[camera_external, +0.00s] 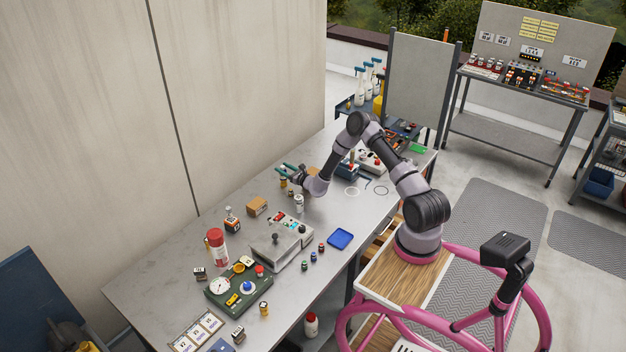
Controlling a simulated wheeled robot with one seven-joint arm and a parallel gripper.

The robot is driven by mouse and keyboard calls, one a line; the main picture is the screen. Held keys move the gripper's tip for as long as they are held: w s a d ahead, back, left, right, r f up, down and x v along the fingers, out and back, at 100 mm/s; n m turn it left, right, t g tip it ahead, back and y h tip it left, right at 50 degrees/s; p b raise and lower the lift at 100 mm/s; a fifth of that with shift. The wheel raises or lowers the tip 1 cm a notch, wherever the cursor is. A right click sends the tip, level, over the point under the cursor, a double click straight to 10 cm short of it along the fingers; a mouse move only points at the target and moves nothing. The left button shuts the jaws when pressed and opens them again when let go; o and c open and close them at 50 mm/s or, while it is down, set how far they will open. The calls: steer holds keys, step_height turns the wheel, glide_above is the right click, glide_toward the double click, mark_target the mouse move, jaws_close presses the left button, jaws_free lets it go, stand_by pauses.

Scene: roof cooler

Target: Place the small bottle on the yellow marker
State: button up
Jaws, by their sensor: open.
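My gripper (286,172) has teal fingers and is open, above the back part of the grey workbench (340,280), close to the wall. It looks empty. Small yellowish items (283,184) sit just below it. A small white bottle (299,204) stands upright on the bench, below and right of the gripper and apart from it. A small dark-capped bottle (231,219) with an orange label stands further left. I cannot tell which one the task means. No yellow marker can be made out for certain; a small yellow item (264,308) stands near the front edge.
A grey machine (275,250), a green gauge panel (238,290), a red-topped bottle (216,246) and a cardboard box (257,207) crowd the left half. A blue tray (340,239) lies near the front edge. The wall (240,100) bounds the back.

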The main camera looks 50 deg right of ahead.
steer(key=s, duration=0.8)
steer(key=a+r+n+y, duration=0.85)
steer(key=a+r, duration=0.35)
steer(key=r, duration=0.4)
steer(key=s+a+r+n+g+y, duration=0.8)
steer(key=s+a+r+n+g, duration=0.2)
steer(key=s+a+r+n, duration=0.3)
steer(key=s+a+r+n+g+h, duration=0.1)
steer(key=s+n+g+h, duration=0.15)
steer(key=s, duration=0.55)
steer(key=s+a+r+n+g+h, duration=0.1)
steer(key=s+r+n+g+h, duration=0.2)
steer(key=s, duration=0.6)
steer(key=s+d+r+n+t+h, duration=0.2)
steer(key=s+d+n+t+h, duration=0.2)
steer(key=s+d+h, duration=0.3)
steer(key=s+d+n, duration=0.1)
steer(key=s+d, duration=0.4)
steer(key=shift+s+d+r+n+t+h, duration=0.2)
steer(key=shift+s+r+n+t+h, duration=0.1)
steer(key=shift+r+t+h, duration=0.1)
